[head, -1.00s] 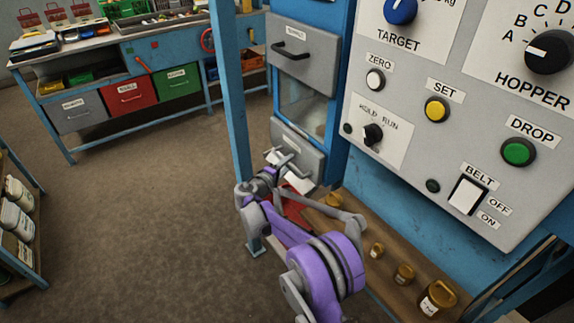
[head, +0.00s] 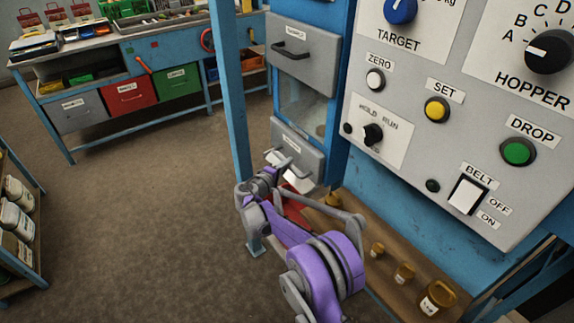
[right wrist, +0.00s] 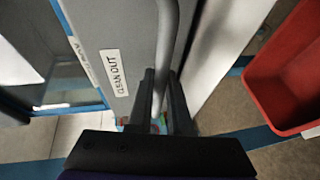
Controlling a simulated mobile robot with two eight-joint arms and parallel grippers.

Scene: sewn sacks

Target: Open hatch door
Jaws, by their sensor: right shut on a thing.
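The hatch door is a small grey panel (head: 305,153) low on the blue cabinet in the head view. In the right wrist view it shows close up as a grey panel (right wrist: 112,40) with a "CLEAN OUT" label. Its grey bar handle (right wrist: 166,50) runs down between the two dark fingers of my right gripper (right wrist: 161,98). The right gripper (head: 276,168) is shut on this handle. In the head view my arm partly hides the handle and the door's lower part. My left gripper is not in view.
A red bin (right wrist: 290,85) is close to the right of the handle in the wrist view. A blue post (head: 230,90) stands left of the cabinet. Amber jars (head: 437,297) line the low shelf below the control panel (head: 460,100). The brown floor (head: 150,220) at left is clear.

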